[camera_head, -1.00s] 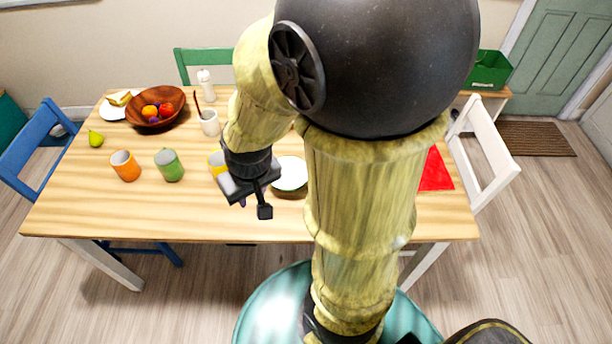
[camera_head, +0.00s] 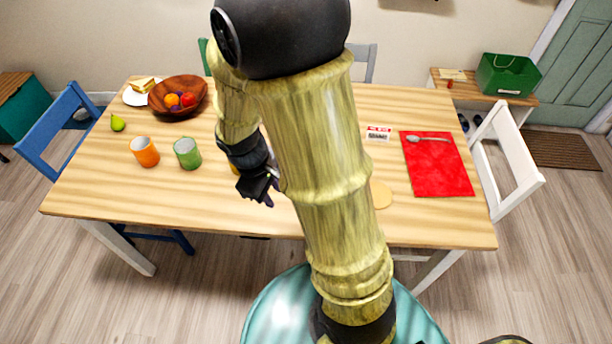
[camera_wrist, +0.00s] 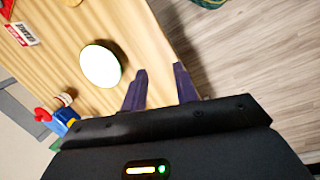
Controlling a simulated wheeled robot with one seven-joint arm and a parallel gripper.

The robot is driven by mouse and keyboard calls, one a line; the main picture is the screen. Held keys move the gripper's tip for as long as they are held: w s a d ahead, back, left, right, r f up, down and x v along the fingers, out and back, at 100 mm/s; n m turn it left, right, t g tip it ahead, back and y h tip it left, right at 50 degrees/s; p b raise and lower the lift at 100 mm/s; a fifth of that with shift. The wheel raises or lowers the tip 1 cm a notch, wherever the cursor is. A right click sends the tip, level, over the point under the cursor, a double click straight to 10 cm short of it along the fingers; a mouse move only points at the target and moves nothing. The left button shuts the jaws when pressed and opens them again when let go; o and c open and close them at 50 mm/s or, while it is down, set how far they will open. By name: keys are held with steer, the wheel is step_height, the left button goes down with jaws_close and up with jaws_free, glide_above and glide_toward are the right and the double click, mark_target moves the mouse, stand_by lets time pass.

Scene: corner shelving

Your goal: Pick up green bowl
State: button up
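The green bowl (camera_wrist: 101,66) shows in the wrist view as a round pale inside with a thin green rim, standing on the wooden table. In the head view it is hidden behind my arm. My gripper (camera_wrist: 161,78) is open and empty in the wrist view. Its two dark fingers are apart, to the right of the bowl and close to the table's edge, not around the bowl. In the head view my gripper (camera_head: 268,198) is over the front middle of the table, partly dark and small.
A green cup (camera_head: 187,154) and an orange cup (camera_head: 145,152) stand left of my gripper. A wooden fruit bowl (camera_head: 160,106) is behind them. A red mat (camera_head: 440,175) with a spoon lies right. A small box (camera_wrist: 22,34) and red-blue object (camera_wrist: 58,119) lie beyond the green bowl.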

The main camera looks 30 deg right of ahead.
steer(key=w+a+f+n+t+h+b, duration=0.2)
steer(key=w+f+n+t+h, duration=0.3)
steer(key=n, duration=1.5)
steer(key=w+f+h, duration=0.5)
steer(key=w+f, duration=0.3)
steer(key=w, duration=0.2)
steer(key=shift+a+n+h, duration=0.15)
steer(key=shift+n+h, duration=0.15)
steer(key=shift+h, duration=0.1)
steer(key=shift+w, duration=0.1)
steer(key=p+x, duration=0.1)
steer(key=x, duration=1)
steer(key=shift+d+p, duration=0.2)
steer(key=shift+p, duration=0.15)
steer(key=shift+w+d+f, duration=0.2)
steer(key=shift+d, duration=0.1)
steer(key=shift+p+x, duration=0.8)
steer(key=shift+x, duration=1.8)
steer(key=shift+w, duration=0.1)
